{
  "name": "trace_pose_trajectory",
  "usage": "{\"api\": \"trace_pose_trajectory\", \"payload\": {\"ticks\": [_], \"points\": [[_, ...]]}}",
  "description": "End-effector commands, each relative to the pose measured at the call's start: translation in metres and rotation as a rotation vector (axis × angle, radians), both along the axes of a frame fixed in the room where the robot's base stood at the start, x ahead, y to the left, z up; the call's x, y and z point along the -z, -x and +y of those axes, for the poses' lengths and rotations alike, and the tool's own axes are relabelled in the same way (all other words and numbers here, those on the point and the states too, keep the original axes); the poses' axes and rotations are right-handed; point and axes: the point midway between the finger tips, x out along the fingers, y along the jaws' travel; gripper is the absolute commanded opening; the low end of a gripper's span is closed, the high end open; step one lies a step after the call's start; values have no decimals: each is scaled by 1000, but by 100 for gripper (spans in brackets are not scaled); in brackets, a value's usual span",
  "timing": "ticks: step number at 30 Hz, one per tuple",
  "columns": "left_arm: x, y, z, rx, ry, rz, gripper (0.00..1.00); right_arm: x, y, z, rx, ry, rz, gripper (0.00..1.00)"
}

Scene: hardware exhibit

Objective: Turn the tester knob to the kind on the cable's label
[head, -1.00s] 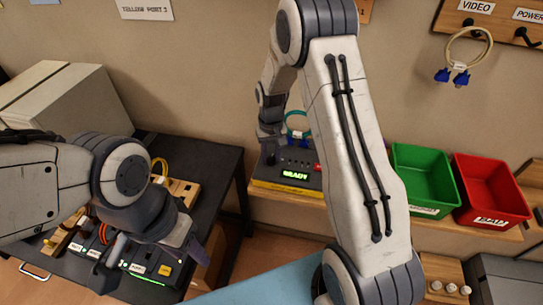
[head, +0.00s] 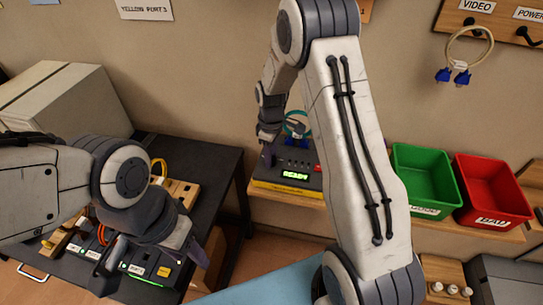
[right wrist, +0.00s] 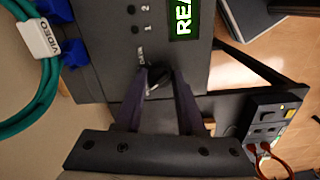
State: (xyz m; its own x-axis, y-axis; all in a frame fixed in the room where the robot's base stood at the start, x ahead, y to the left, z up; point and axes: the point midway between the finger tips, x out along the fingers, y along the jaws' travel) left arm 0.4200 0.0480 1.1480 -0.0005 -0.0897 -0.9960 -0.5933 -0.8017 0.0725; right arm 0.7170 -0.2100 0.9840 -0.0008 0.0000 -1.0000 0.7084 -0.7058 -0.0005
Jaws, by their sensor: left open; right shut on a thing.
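The tester (head: 315,160) is a dark box with a green lit READY display (head: 295,175), on the shelf at the back wall. In the right wrist view its small dark knob (right wrist: 158,82) sits between the fingers of my right gripper (right wrist: 158,78), which is shut on it. The knob's pointer and most of its scale are hidden or too small to read. A coiled teal cable (right wrist: 50,90) with blue plugs lies at the tester's edge; its white label (right wrist: 40,40) reads VIDEO. My left gripper (head: 153,265) is open over the dark table, away from the tester.
Green (head: 422,175) and red (head: 488,188) bins stand right of the tester. Another cable (head: 460,55) hangs on a wall rack at the upper right. A port box (head: 150,270) lies below my left gripper. My right arm crosses the middle of the head view.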

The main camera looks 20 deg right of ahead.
Motion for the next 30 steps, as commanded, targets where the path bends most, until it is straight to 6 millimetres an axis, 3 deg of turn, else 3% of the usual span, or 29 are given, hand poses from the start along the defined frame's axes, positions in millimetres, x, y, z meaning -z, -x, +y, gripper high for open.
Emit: {"api": "trace_pose_trajectory", "payload": {"ticks": [12,28,29,30], "points": [[1,0,0,0,0,0,50,-1,-1,0,-182,1,-2,0],[1,0,0,0,0,0,50,-1,-1,0,-208,1,-2,0],[1,0,0,0,0,0,50,-1,-1,0,-208,1,-2,42],[1,0,0,0,0,0,50,-1,-1,0,-208,1,-2,58]]}}
